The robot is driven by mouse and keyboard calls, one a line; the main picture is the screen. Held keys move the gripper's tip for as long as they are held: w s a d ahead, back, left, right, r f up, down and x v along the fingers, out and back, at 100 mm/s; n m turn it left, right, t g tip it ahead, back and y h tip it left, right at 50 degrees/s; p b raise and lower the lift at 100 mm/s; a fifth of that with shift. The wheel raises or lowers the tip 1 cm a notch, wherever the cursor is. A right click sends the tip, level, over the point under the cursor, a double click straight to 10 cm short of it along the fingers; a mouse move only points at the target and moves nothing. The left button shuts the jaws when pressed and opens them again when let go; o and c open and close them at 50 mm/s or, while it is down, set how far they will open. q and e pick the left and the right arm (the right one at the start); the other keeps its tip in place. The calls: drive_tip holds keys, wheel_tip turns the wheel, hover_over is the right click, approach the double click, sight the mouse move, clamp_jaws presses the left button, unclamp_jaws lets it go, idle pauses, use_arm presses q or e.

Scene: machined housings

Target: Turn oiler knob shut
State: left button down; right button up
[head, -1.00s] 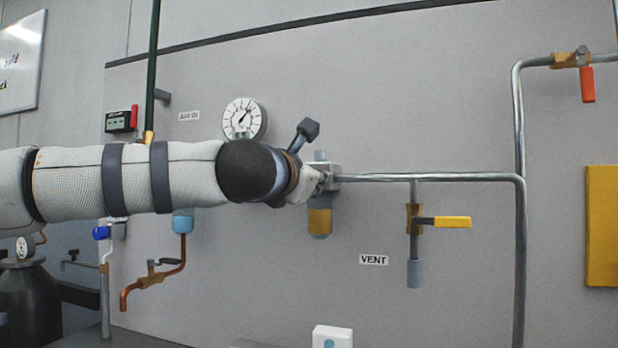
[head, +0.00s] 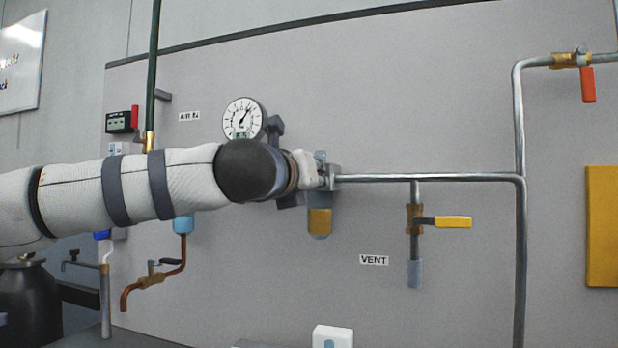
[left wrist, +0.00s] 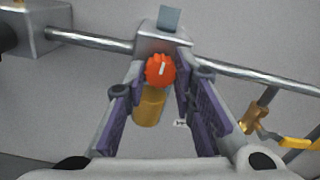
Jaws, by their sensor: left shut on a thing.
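The oiler knob (left wrist: 160,71) is round and orange-red with a short white mark, and shows in the left wrist view. It sits on the front of the oiler's grey block (left wrist: 163,40), above the amber bowl (left wrist: 148,106). My left gripper (left wrist: 162,77) is shut on the knob, one purple-padded finger at each side. In the head view the left gripper (head: 310,170) reaches the oiler from the left, and my wrist hides the knob. The oiler's amber bowl (head: 319,222) shows below it. My right gripper is not in view.
A pressure gauge (head: 244,118) is just above my left wrist. A steel pipe (head: 430,177) runs right from the oiler to a yellow-handled vent valve (head: 452,222). A copper pipe (head: 165,278) hangs below my arm. The panel below the oiler is mostly bare.

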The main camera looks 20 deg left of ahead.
use_arm(q)
drive_tip(key=shift+r+n, duration=0.15)
drive_tip(key=shift+n, duration=0.15)
idle(0.4)
drive_tip(key=c, duration=1.3)
unclamp_jaws()
drive_tip(key=shift+c, duration=0.2)
drive_tip(key=shift+s, duration=0.1)
drive_tip(key=s, duration=1.2)
drive_tip(key=shift+a, duration=0.25)
drive_tip(key=shift+w, duration=0.1)
